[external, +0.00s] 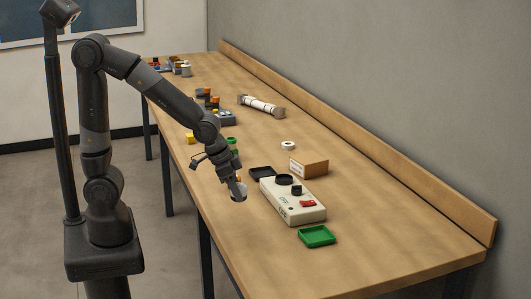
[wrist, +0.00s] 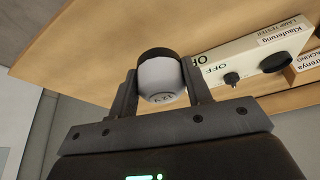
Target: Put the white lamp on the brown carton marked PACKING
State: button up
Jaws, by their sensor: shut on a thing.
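My gripper (wrist: 160,98) is shut on a white lamp (wrist: 162,77), which has a dark end and small marks on its face. In the external view my gripper (external: 237,187) holds it above the table's near edge, left of the tester box. The brown carton (external: 314,170) stands on the table behind the tester box, apart from my gripper.
The pale lamp tester box (external: 286,208), with dark knobs and a red switch, lies between my gripper and the carton. A black tray (external: 258,178) and a green tray (external: 317,238) flank it. A white ring (external: 288,145) lies farther back. The table's front right is clear.

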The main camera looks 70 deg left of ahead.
jog(key=w+a+r+n, duration=0.1)
jog(key=w+a+r, duration=0.15)
jog(key=w, duration=0.45)
jog(key=w+a+r+n, duration=0.1)
jog(key=w+a, duration=0.2)
jog(key=w, duration=0.4)
jog(key=n+y, duration=0.2)
jog(key=n, duration=0.1)
send_over(304, 158)
jog(key=s+d, duration=0.1)
jog(key=s, duration=0.1)
notch_tip(304, 158, down, 4)
jog(key=shift+r, duration=0.2)
jog(key=shift+w+a+f, duration=0.2)
jog(key=shift+a+f, duration=0.1)
jog(key=shift+a, duration=0.2)
jog(key=shift+f+m, duration=0.3)
jog(key=shift+f, duration=1.7)
jog(key=shift+f, duration=0.15)
jog(key=o, duration=1)
